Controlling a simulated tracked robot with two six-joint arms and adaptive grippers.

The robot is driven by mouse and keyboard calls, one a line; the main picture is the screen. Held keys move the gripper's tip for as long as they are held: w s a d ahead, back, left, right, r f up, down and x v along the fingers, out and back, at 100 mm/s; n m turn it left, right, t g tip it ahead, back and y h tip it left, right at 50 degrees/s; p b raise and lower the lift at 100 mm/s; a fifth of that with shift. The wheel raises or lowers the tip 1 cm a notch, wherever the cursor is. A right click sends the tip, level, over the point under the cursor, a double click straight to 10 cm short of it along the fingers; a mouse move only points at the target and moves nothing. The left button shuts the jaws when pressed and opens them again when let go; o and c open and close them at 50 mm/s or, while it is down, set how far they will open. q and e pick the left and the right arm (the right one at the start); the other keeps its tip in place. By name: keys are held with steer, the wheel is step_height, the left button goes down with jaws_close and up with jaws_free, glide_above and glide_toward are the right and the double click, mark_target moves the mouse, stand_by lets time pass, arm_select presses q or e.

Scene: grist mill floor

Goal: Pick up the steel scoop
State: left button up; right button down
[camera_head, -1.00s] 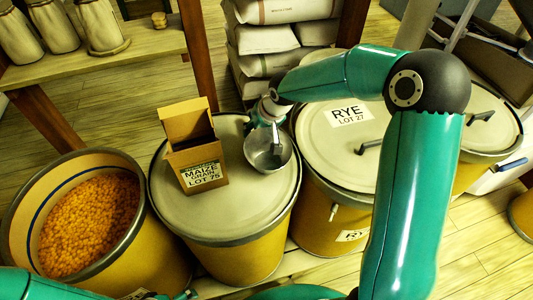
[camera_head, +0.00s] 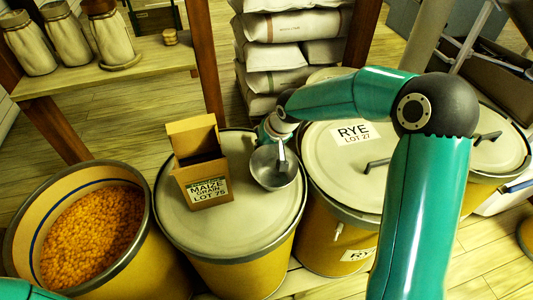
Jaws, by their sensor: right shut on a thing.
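The steel scoop (camera_head: 272,168) is a round metal bowl with a short upright handle, over the right part of the lid of the middle drum (camera_head: 240,220). My right arm reaches in from the right, and my right gripper (camera_head: 277,144) is shut on the scoop at its handle. The fingers are small and partly hidden behind the scoop. I cannot tell whether the bowl touches the lid. Only a bit of my left arm shows at the lower left corner; its gripper is out of view.
An open cardboard box (camera_head: 200,165) labelled maize grain stands on the lid left of the scoop. An open drum of orange maize (camera_head: 92,235) is at the left. A closed rye drum (camera_head: 335,160) stands at the right.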

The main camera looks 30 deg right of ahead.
step_height(320, 180, up, 20)
steer(key=p, duration=0.2)
steer(key=shift+p, duration=0.35)
steer(key=c, duration=1.7)
jaws_free()
jaws_close()
steer(key=shift+f, duration=0.1)
